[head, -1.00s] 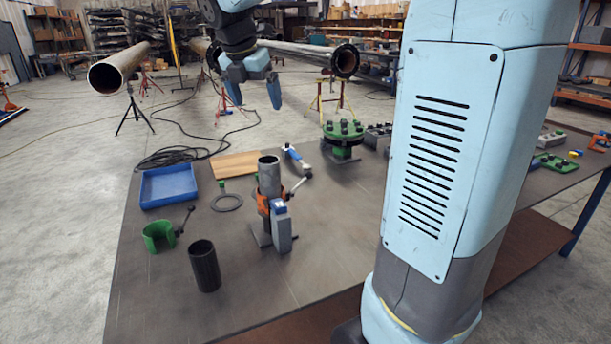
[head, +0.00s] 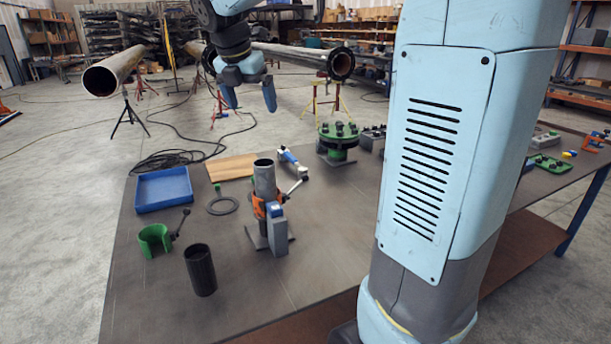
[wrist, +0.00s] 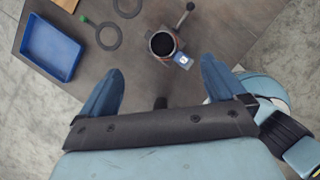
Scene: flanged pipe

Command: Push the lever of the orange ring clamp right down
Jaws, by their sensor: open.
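The orange ring clamp (head: 262,208) sits around an upright grey pipe (head: 264,178) on a stand on the table. Its lever (head: 295,187) sticks out to the right and tilts upward, ending in a light knob. In the wrist view the lever (wrist: 184,14) points up and right from the pipe top (wrist: 162,44). My gripper (head: 253,104) is open and empty, in the air above and behind the clamp in the head view. In the wrist view its two blue fingers (wrist: 160,82) stand wide apart, with the pipe beyond and between them. The clamp is mostly hidden there below the pipe's rim.
A grey block with a blue top (head: 277,230) stands against the pipe stand. A green clamp (head: 155,239), a dark cylinder (head: 201,270), a blue tray (head: 164,190), a flat ring (head: 223,206) and a green flange (head: 338,140) are around it. The table's front is clear.

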